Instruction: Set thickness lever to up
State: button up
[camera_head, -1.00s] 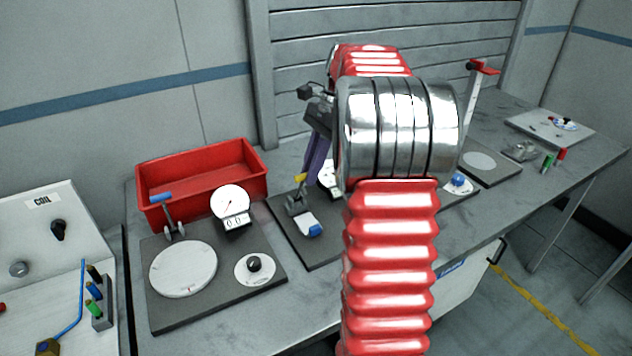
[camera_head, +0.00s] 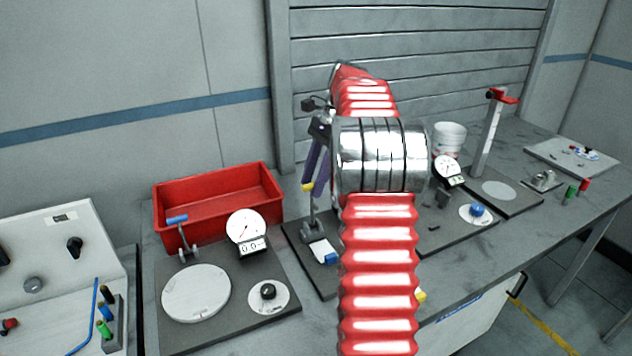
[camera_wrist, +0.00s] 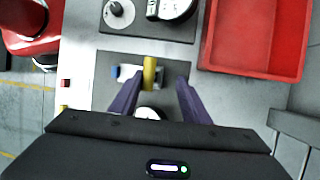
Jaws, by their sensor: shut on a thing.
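A lever with a yellow handle (camera_head: 307,187) stands on the dark plate of the middle station. Its arm rises nearly upright from a grey base (camera_head: 312,232). A white and blue part (camera_head: 325,250) sits in front of the lever base. I cannot read any label naming the thickness lever.
The left station has a blue-handled lever (camera_head: 178,219), a dial (camera_head: 246,227) and a black knob (camera_head: 268,292). A red bin (camera_head: 218,205) stands behind it. To the right are another dial (camera_head: 447,169), a blue knob (camera_head: 476,210) and a tall post with a red top (camera_head: 490,140).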

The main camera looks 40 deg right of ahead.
jog(key=shift+o, duration=0.3)
jog(key=shift+w+f, duration=0.1)
jog(key=shift+w, duration=0.5)
jog(key=o, duration=1)
jog(key=shift+w, duration=0.15)
jog(key=shift+c, duration=0.4)
jog(key=shift+v, duration=0.9)
jog(key=v, duration=0.3)
jog(key=shift+c, duration=1.1)
jog(key=shift+s+d+r, duration=0.2)
jog(key=shift+d+r, duration=0.1)
jog(key=shift+r, duration=0.3)
jog(key=shift+s+d+r, duration=0.15)
jog(key=shift+d+r, duration=0.1)
jog(key=shift+r, duration=0.35)
jog(key=shift+s, duration=0.15)
